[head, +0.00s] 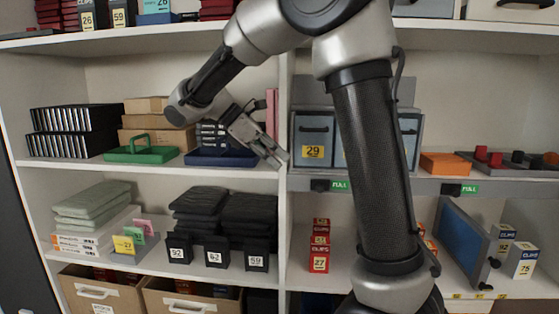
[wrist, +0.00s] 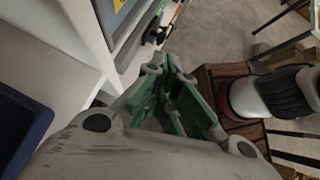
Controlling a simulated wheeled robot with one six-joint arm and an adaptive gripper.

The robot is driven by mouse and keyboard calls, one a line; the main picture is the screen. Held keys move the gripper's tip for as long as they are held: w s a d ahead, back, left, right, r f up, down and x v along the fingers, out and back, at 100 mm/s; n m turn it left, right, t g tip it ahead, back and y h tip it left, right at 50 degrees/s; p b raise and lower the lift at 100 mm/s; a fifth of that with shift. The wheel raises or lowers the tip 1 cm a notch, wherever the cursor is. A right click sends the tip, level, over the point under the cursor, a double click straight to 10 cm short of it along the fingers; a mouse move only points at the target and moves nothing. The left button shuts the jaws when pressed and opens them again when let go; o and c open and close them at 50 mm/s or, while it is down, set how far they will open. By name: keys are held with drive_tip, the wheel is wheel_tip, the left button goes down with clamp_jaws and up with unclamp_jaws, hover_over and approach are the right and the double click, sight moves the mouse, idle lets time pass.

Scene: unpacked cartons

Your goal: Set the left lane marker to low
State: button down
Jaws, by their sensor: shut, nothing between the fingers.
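The left lane marker (head: 338,185) sits on the grey shelf-edge strip below the blue-grey bins. It shows a green label reading FULL, with a black piece at its left end. In the wrist view a black piece (wrist: 155,36) on the shelf edge, with green beyond it, looks like this marker. A second marker (head: 468,189), also green and reading FULL, is further right on the strip. My gripper (head: 279,160) is shut and empty, up and left of the left marker, near the upright divider. Its fingertips (wrist: 166,64) meet in the wrist view, apart from the black piece.
A bin labelled 29 (head: 312,132) stands above the left marker. A blue tray (head: 221,158) and a green carrier (head: 140,154) are left of my gripper. Red boxes (head: 319,245) stand on the shelf below. My arm hides part of the strip between the markers.

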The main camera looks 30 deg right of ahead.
sight(330, 184)
drive_tip(key=x, duration=1.1)
drive_tip(key=s+d, duration=0.2)
drive_tip(key=d, duration=0.1)
drive_tip(key=s+d, duration=0.1)
drive_tip(key=d, duration=0.1)
drive_tip(key=shift+s+d, duration=0.1)
drive_tip(key=shift+s, duration=0.15)
drive_tip(key=v, duration=1.4)
